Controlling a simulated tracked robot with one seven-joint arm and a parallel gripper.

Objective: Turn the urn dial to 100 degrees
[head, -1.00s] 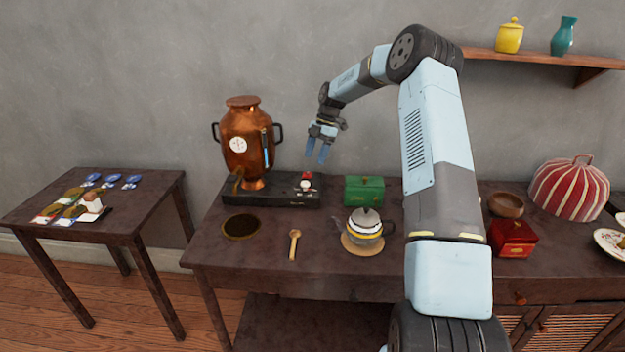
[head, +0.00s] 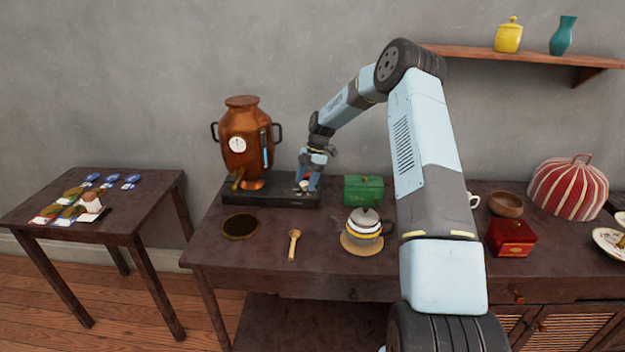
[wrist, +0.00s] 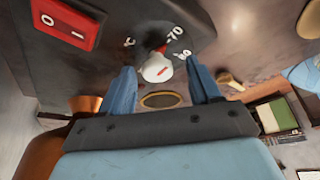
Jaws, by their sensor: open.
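The copper urn (head: 246,135) stands on a dark base (head: 270,195) at the left of the long table. The urn dial (wrist: 157,68) is a white knob with a red mark on the base's panel; figures such as 70 show around it in the wrist view, some of them cut off or hard to read. My gripper (head: 307,186) is down at the base, with its blue fingers around the dial. In the wrist view my gripper (wrist: 165,88) is open, one finger on each side of the knob, with gaps visible. I cannot tell how far the knob is turned.
A red rocker switch (wrist: 68,20) sits beside the dial. A green box (head: 363,189) stands just right of the base.

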